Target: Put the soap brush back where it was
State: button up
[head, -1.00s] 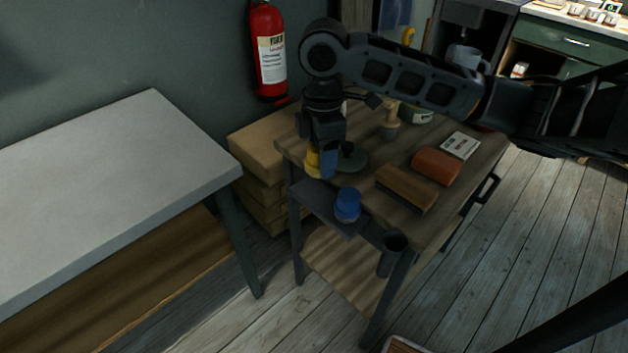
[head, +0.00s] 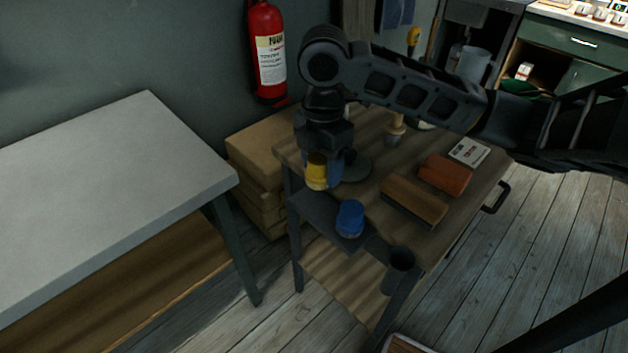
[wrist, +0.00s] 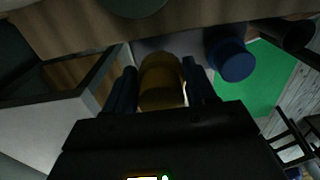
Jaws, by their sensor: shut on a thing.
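My gripper (head: 325,170) points down at the left end of the wooden-topped cart and is shut on a yellow round thing (head: 316,172), which I take to be the soap brush. In the wrist view the yellow thing (wrist: 161,82) sits between the two fingers (wrist: 160,88). It is over the inner end of the cart's dark side shelf (head: 322,215). I cannot tell whether it touches the shelf. A similar blue thing (head: 350,218) stands on that shelf, nearer the front; it also shows in the wrist view (wrist: 232,60).
A dark round holder (head: 400,260) hangs at the cart's front corner. A brown brush (head: 413,202), an orange block (head: 444,173), a small box (head: 469,153) and a green disc (head: 357,167) are on the cart top. A pale table (head: 110,190) stands left; a fire extinguisher (head: 268,55) hangs behind.

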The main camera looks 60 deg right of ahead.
aim_at(314, 185)
jog(key=shift+w+a+f, duration=0.45)
jog(key=shift+w+a, duration=0.05)
jog(key=shift+f, duration=2)
jog(key=shift+f, duration=0.1)
jog(key=shift+f, duration=0.1)
jog(key=o, duration=1)
